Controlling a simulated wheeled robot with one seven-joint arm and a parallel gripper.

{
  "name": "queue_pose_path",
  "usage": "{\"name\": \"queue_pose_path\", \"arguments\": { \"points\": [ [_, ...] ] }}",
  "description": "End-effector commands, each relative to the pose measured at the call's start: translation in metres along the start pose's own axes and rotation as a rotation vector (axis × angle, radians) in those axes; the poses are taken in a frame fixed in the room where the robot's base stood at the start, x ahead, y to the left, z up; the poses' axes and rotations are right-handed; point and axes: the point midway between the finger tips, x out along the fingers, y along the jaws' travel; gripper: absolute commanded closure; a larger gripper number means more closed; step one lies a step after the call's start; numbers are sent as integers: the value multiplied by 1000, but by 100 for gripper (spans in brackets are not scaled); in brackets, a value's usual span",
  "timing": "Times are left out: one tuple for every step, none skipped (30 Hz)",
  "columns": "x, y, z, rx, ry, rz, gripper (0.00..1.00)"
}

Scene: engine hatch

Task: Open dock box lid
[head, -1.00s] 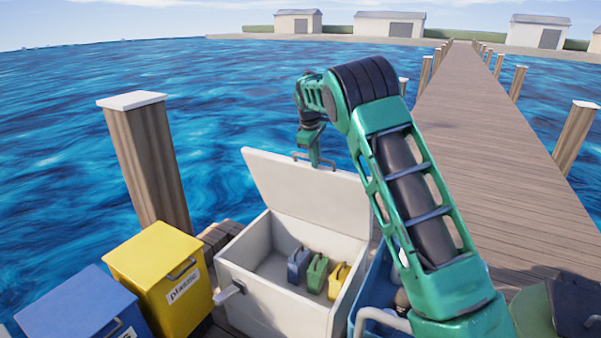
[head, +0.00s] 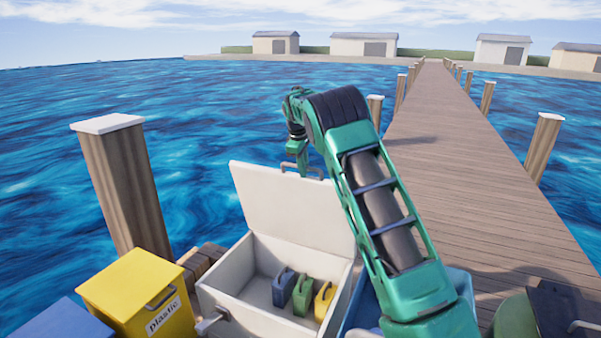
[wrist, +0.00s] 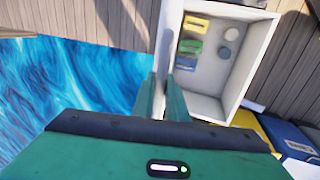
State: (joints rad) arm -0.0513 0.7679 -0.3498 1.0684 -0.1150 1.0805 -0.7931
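The white dock box (head: 222,297) stands on the dock with its lid (head: 285,205) raised well up on its rear hinge. A grey handle (head: 318,172) is on the lid's top edge. My gripper (head: 302,170) is at this handle, high above the box's back. In the wrist view, my gripper (wrist: 162,92) has two fingers a small gap apart, with the lid's thin edge (wrist: 162,65) between them. Whether they clamp the handle is hidden. A latch (head: 210,324) hangs at the box's front.
Blue, green (head: 303,295) and yellow jugs stand inside the box. A yellow plastic bin (head: 130,280) and a blue bin (head: 62,320) are at its left. A wooden post (head: 120,190) stands behind them, with water beyond. A plank pier (head: 470,170) runs away at the right.

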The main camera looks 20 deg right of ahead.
Motion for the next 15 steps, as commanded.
{"name": "queue_pose_path", "arguments": {
  "points": [
    [-1,-1,-3,-5,6,1,78],
    [-1,-1,-3,-5,6,1,71],
    [-1,0,-2,-4,6,1,69],
    [-1,0,-2,-3,5,1,69],
    [-1,0,-1,-3,5,1,69],
    [-1,0,-1,-2,4,1,69],
    [-1,0,-1,-2,4,1,69],
    [-1,0,0,-1,4,1,69],
    [-1,1,0,-1,4,1,69],
    [-1,1,0,-1,4,1,69],
    [-1,1,0,-1,3,1,69],
    [-2,1,0,-1,4,1,69],
    [-2,1,0,-1,4,1,69],
    [-4,1,0,-1,4,2,69],
    [-7,1,0,-1,4,2,69]
  ]
}}
